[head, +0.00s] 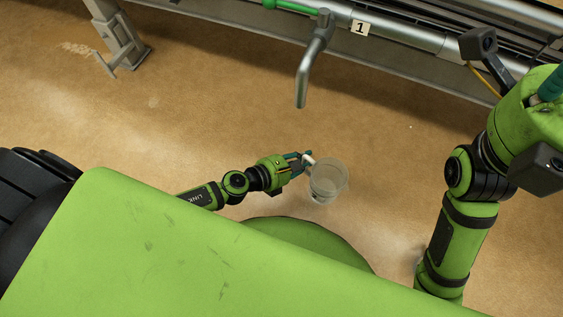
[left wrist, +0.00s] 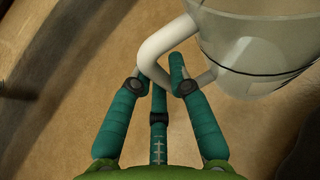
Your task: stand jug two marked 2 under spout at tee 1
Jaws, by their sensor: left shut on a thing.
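My left gripper (head: 301,163) is shut on the white handle of a clear jug (head: 329,180) in the head view. In the left wrist view the teal fingers (left wrist: 163,88) close around the handle (left wrist: 166,45), and the jug's clear body (left wrist: 262,45) with a dark line is at the upper right. No number shows on the jug. The grey spout (head: 303,80) hangs from the pipe in the upper middle, next to the tag marked 1 (head: 360,27). The jug is below the spout in the picture and apart from it. My right gripper is not clearly visible; its arm is at the right.
A grey pipe rail (head: 410,38) runs along the top right. A metal support leg (head: 118,38) stands at the upper left, with pale crumbs (head: 78,48) beside it. The brown floor (head: 200,110) between the leg and the spout is clear.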

